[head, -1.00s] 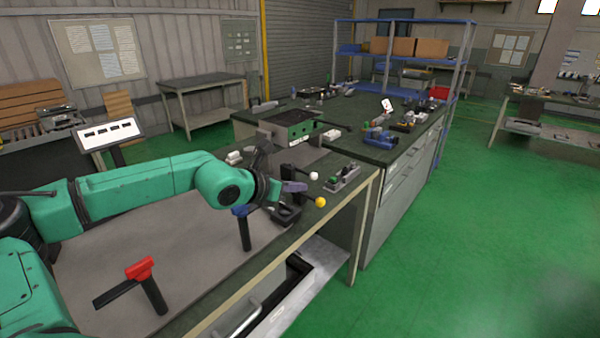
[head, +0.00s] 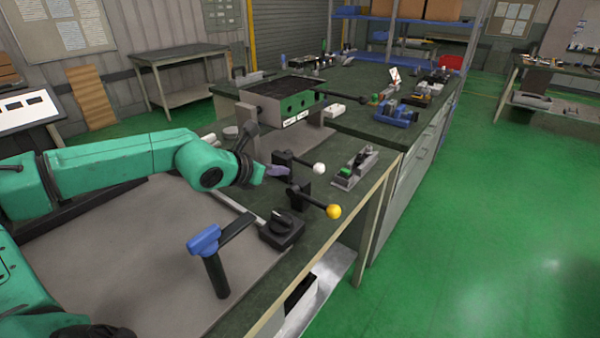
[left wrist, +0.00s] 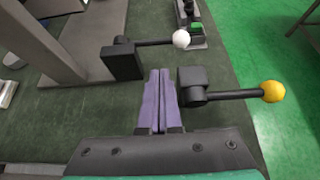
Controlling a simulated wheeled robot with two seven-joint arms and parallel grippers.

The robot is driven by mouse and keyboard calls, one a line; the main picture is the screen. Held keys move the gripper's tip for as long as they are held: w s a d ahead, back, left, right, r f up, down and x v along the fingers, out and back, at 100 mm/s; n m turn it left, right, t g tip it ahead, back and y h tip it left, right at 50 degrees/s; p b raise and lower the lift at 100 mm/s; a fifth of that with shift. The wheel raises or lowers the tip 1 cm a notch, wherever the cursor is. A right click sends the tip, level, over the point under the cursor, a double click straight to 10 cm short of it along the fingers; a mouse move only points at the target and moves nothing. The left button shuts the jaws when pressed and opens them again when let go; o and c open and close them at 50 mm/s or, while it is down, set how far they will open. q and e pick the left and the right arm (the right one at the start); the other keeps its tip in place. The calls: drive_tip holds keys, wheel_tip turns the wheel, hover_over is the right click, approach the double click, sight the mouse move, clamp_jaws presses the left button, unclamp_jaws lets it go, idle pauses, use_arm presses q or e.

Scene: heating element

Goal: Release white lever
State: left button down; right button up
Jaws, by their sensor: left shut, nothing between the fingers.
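The white lever is a black rod with a white ball (head: 319,168) on a black block on the bench, pointing right; its ball also shows in the left wrist view (left wrist: 181,39). A like lever with a yellow ball (head: 333,211) stands nearer, and its ball also shows in the left wrist view (left wrist: 273,91). My left gripper (head: 284,171) is shut and empty, its purple fingers close together. In the left wrist view its fingertips (left wrist: 160,74) lie between the two lever blocks, apart from the white ball. My right gripper is not in view.
A black rotary knob box (head: 281,230) and a blue-topped T-handle (head: 205,242) are nearer on the bench.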

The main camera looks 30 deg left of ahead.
sight(306, 163)
use_arm(q)
drive_tip(key=p+x, duration=0.3)
drive_tip(key=x, duration=0.6)
drive_tip(key=shift+r, duration=0.2)
drive_tip(key=shift+w+d+f, duration=0.15)
drive_tip(key=shift+w+f, duration=0.2)
drive_tip(key=shift+w, duration=0.1)
